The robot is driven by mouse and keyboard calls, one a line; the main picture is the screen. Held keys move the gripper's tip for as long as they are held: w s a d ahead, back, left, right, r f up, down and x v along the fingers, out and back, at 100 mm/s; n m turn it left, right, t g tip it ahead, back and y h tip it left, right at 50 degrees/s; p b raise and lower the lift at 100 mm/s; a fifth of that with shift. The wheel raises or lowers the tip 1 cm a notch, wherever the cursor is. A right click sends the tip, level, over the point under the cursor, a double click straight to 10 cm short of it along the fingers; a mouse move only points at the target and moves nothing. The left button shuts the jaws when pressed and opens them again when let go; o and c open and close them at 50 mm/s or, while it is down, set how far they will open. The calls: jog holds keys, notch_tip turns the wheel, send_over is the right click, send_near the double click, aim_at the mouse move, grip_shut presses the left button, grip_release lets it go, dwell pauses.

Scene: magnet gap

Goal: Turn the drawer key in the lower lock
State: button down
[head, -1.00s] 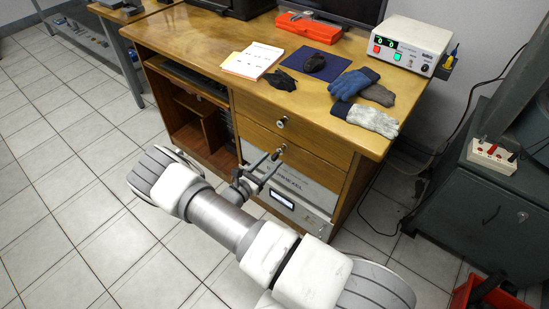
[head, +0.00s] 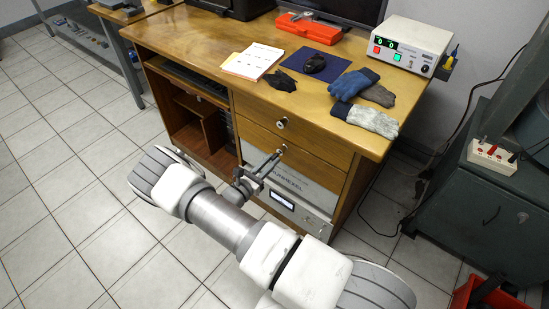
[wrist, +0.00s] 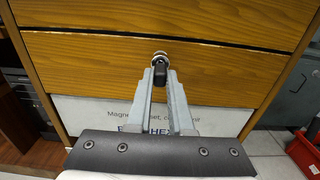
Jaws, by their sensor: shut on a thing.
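The wooden desk has two stacked drawers, each with a round metal lock. The lower lock (wrist: 161,55) is at the top middle of the wrist view, with the black-headed drawer key (wrist: 160,73) in it. My gripper (wrist: 161,76) has its fingertips on both sides of the key's black head and is shut on it. In the head view my gripper (head: 276,157) reaches the lower drawer (head: 320,157) front from the left. The key is too small to make out there. The upper lock (head: 281,123) sits above, clear of my gripper.
A white box with printing (wrist: 75,112) stands below the lower drawer, behind my fingers. Gloves (head: 368,118), papers (head: 252,60) and a power supply (head: 412,45) lie on the desktop. A red bin (head: 490,293) is at the lower right. Tiled floor in front is clear.

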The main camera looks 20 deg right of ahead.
jog(key=shift+n, duration=1.7)
